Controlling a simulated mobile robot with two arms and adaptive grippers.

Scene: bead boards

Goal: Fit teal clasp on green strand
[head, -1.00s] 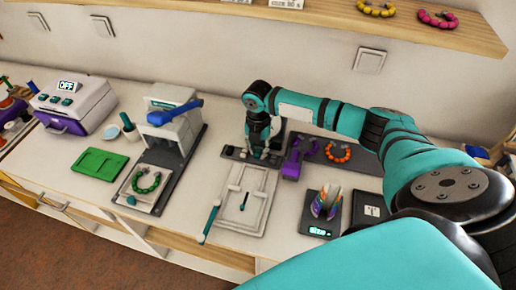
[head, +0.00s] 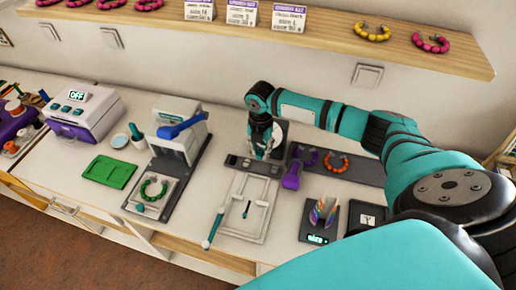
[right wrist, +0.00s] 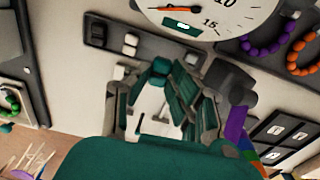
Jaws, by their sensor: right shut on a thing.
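The green strand (head: 152,189) is an open ring of beads on the pale plate of the white press in the head view. A small teal piece (head: 140,208) lies beside it. My right gripper (head: 263,152) points down over the dark clasp tray (head: 236,161), near the middle of the bench. In the right wrist view its fingers (right wrist: 160,84) are shut on a small teal block, apparently the teal clasp (right wrist: 160,68). The fingers partly hide it, and I cannot tell if it still touches the tray. My left gripper is not in view.
A white board (head: 246,207) with a teal-handled lever lies in front of the tray. A green tray (head: 110,171) is at left. A purple tool (head: 292,176) and orange strand (head: 337,163) lie right.

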